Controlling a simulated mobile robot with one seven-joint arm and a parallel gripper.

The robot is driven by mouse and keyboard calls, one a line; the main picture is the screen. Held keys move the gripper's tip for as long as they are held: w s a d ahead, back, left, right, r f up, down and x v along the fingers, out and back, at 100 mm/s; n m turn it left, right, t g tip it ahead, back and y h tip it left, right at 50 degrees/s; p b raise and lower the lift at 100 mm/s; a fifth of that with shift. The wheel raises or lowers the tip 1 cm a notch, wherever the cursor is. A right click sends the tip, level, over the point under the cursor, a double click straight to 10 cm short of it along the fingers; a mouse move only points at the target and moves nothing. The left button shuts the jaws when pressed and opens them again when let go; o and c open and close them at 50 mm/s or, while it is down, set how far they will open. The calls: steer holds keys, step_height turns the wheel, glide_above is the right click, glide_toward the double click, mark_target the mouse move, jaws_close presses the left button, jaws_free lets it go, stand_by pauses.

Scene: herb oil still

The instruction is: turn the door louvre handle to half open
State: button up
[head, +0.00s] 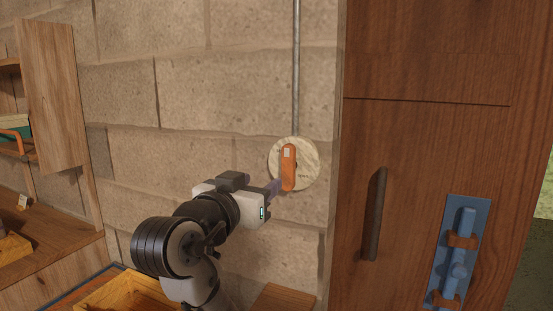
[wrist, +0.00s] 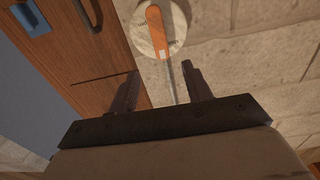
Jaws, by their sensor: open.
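The orange louvre handle (head: 288,170) is mounted on a round pale plate (head: 309,167) on the block wall, left of the wooden door. It stands close to upright, with a small pale mark near its top end. My gripper (head: 276,188) is open, close to the handle's lower left; whether it touches cannot be told there. In the wrist view, which is upside down, the handle (wrist: 155,27) and plate (wrist: 176,25) lie beyond the spread fingertips of my gripper (wrist: 159,68). Nothing is between the fingers.
A metal rod (head: 296,70) runs up the wall from the plate. The wooden door (head: 420,150) at right has a dark pull handle (head: 374,215) and a blue bolt plate (head: 440,275). A yellow tray (head: 125,297) and wooden shelving (head: 52,95) are at left.

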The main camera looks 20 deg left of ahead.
mark_target(287, 165)
steer(key=w+p, duration=0.1)
steer(key=w, duration=0.3)
steer(key=w+p, duration=0.2)
steer(key=w, duration=0.3)
steer(key=w+p, duration=0.1)
steer(key=w, duration=0.3)
steer(key=shift+w+d+f, duration=0.15)
steer(key=shift+w+d, duration=0.15)
steer(key=shift+w, duration=0.1)
steer(key=c, duration=1)
